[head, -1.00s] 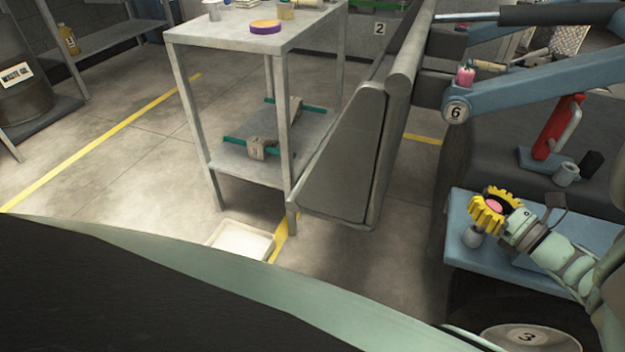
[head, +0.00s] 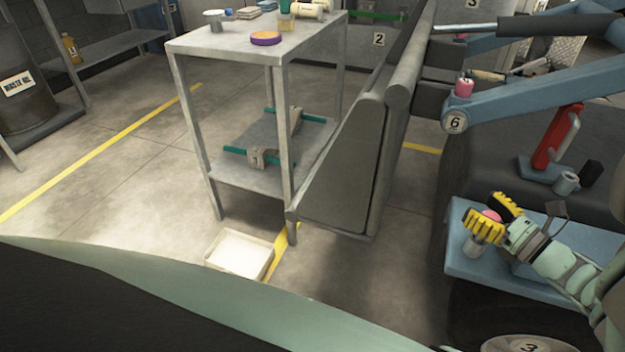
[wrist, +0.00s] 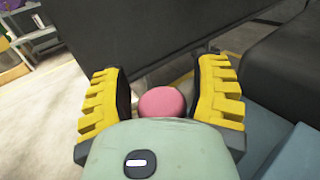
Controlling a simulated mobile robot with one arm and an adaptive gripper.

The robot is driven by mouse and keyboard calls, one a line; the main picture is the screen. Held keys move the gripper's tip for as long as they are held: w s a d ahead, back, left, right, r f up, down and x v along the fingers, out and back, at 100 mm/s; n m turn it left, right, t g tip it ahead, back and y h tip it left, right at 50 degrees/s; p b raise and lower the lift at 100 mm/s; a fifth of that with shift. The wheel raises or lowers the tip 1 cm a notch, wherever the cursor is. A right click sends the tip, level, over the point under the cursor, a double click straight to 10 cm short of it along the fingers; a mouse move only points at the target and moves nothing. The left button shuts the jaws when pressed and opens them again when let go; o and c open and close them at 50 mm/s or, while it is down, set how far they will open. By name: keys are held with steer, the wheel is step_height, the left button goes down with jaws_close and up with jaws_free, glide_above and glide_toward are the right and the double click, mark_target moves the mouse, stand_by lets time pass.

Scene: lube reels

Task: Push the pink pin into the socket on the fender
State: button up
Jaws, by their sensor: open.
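The pink pin (head: 490,214) shows as a rounded pink top between the fingers of my gripper (head: 484,212) in the head view. In the wrist view the same pink top (wrist: 166,101) sits between the two yellow ribbed fingers of my gripper (wrist: 160,70). The fingers are open, with a visible gap at the pin's left side. A grey cylindrical socket (head: 474,245) stands on the blue fender (head: 470,269), just below the pin. The pin's lower part is hidden, so how deep it sits in the socket cannot be told.
A second pink object (head: 464,88) sits on the blue arm marked 6 (head: 455,121). A red lever (head: 556,138) and a grey cylinder (head: 565,183) stand behind the fender.

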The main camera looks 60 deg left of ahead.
steer(key=shift+d+r, duration=0.15)
steer(key=shift+r, duration=4.75)
